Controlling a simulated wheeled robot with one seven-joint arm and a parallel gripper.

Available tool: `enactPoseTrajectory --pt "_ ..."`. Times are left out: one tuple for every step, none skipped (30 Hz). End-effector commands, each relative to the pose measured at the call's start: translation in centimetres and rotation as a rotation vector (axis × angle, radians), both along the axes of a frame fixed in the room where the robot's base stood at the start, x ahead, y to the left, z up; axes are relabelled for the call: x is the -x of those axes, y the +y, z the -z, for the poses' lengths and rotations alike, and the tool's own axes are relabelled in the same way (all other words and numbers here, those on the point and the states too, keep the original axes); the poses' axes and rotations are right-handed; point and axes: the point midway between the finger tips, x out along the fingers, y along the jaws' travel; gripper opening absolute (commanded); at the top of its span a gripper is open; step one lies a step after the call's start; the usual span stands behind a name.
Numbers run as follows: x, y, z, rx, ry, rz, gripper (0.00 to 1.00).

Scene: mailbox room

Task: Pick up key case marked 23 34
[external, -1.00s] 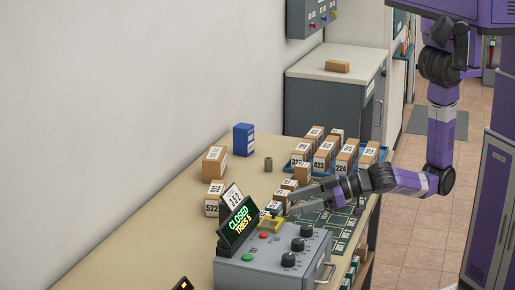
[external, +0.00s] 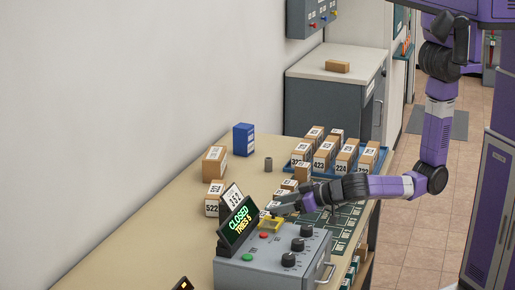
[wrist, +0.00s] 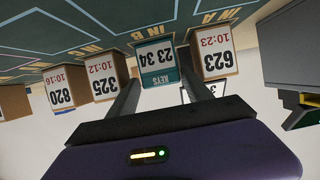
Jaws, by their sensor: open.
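The key case marked 23 34 (wrist: 158,62) is teal with a white label and shows upside down in the wrist view. It sits at the tips of my gripper (wrist: 160,72), between the two dark fingers, which are open. I cannot tell whether either finger touches it. In the external view my gripper (external: 276,211) is low over the bench, just behind the grey control box. I cannot clearly make out the key case there, as the gripper covers that spot.
In the wrist view box 325 (wrist: 103,77) and box 623 (wrist: 212,52) stand close on either side of the case. The grey control box (external: 270,265) with a CLOSED display and a yellow bracket (external: 270,224) is near the gripper. Several parcels stand in a blue tray (external: 376,160).

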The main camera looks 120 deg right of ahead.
Motion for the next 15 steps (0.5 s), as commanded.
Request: enactPoseTrajectory --pt "-0.4 -0.4 0.0 0.000 0.000 0.001 0.58" --pt "-0.7 -0.6 0.1 0.000 0.002 0.001 0.58" --pt "-1.1 -0.9 0.4 0.000 0.001 0.002 0.58" --pt "-1.5 -1.2 0.5 0.000 0.001 0.002 0.58" --pt "-1.7 -1.4 0.7 0.000 0.001 0.002 0.58" --pt "-2.1 -1.8 0.9 0.001 0.001 0.002 0.58" --pt "-2.4 -2.1 1.2 0.001 0.001 0.003 0.58" --pt "-2.6 -2.3 1.3 0.000 0.002 0.003 0.58" --pt "-2.9 -2.5 1.5 0.000 0.000 0.001 0.58" --pt "-3.0 -2.6 1.6 0.000 0.000 0.000 0.58" --pt "-3.1 -2.7 1.7 0.000 0.000 0.000 0.58" --pt "-3.2 -2.8 1.8 -0.001 -0.001 0.000 0.58" --pt "-3.2 -2.8 1.8 -0.001 -0.001 0.000 0.58" --pt "-3.3 -2.8 1.8 -0.001 -0.001 -0.001 0.58" --pt "-3.3 -2.8 1.8 -0.001 -0.001 -0.001 0.58"
